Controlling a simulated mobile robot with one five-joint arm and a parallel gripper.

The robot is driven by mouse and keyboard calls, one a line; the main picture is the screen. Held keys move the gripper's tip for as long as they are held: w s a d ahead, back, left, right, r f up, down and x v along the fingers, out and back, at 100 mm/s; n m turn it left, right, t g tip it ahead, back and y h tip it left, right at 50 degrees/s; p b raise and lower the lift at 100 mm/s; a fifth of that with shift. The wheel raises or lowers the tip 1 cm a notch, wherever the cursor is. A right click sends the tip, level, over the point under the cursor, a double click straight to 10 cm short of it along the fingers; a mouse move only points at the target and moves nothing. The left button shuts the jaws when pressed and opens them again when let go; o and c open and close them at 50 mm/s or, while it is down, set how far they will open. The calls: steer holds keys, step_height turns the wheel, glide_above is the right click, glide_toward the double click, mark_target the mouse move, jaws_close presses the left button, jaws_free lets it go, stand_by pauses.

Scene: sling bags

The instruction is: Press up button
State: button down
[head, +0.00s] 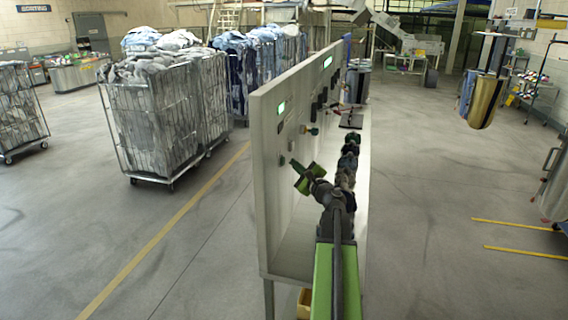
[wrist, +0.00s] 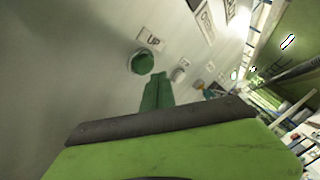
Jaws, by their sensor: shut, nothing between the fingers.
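The up button (wrist: 142,63) is a round green button on the pale panel in the wrist view. A white label (wrist: 150,39) reading "UP" sits just above it. My gripper (wrist: 158,78) is shut and empty, its green fingers together. Its fingertips lie just below and right of the button in that view; I cannot tell whether they touch it or the panel. In the head view my gripper (head: 292,162) reaches to the left against the face of the upright panel (head: 268,215), and the button cannot be made out clearly there.
Other small controls (wrist: 180,74) sit right of the button on the panel. A wire cart of laundry (head: 150,125) stands on the left. Floor on the right (head: 430,220) is clear.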

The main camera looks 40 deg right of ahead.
steer(key=shift+w, duration=0.1)
steer(key=shift+w+a, duration=0.25)
steer(key=shift+w, duration=0.15)
